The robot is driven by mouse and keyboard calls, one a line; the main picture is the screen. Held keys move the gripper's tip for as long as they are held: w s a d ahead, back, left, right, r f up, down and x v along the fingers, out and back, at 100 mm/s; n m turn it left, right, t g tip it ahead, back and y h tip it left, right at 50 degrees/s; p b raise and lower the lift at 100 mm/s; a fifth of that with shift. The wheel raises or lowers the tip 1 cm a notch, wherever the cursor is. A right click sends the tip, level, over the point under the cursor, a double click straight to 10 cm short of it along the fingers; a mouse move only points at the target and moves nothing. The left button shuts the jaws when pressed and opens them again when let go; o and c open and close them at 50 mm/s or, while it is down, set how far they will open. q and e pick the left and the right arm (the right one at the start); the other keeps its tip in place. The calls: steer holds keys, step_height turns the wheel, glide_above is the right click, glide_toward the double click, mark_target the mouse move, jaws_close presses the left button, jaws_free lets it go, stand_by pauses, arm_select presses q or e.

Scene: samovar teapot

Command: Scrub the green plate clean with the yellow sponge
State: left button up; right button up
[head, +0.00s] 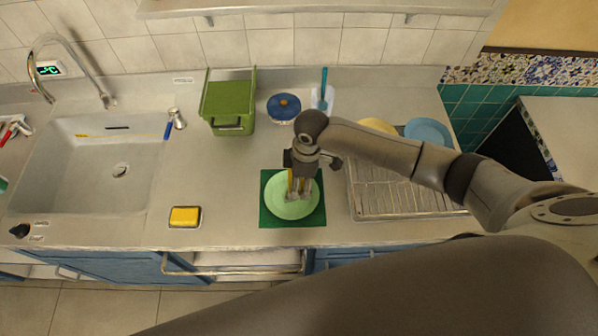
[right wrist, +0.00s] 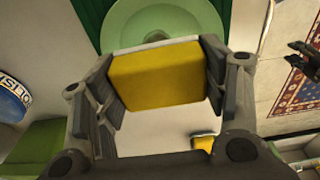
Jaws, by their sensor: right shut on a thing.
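The green plate (head: 292,208) lies on a dark green mat (head: 267,219) on the counter. My right gripper (head: 299,192) is over the plate, pointing down. It is shut on a yellow sponge (right wrist: 155,76), which sits between its fingers in the right wrist view. The green plate (right wrist: 160,22) shows just beyond the sponge there. I cannot tell whether the sponge touches the plate. Dark fingers at the right edge of the right wrist view look like my left gripper (right wrist: 304,58); they are cut off. It is not in the head view.
Another yellow sponge (head: 184,216) sits in a dark dish left of the plate. The sink (head: 85,165) is further left. A dish rack (head: 395,190) stands close on the right.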

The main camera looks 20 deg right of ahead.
steer(key=shift+r, duration=0.65)
steer(key=shift+s+r, duration=0.15)
steer(key=shift+r, duration=0.15)
arm_select(q)
steer(key=shift+s+d+f, duration=0.1)
steer(key=shift+s+d, duration=0.55)
steer(key=shift+d, duration=0.35)
steer(key=shift+w+a, duration=0.1)
steer(key=shift+a, duration=0.05)
arm_select(e)
steer(key=shift+w+f, duration=0.1)
steer(key=shift+w, duration=0.1)
arm_select(q)
steer(key=shift+a+f, duration=0.1)
steer(key=shift+a, duration=0.05)
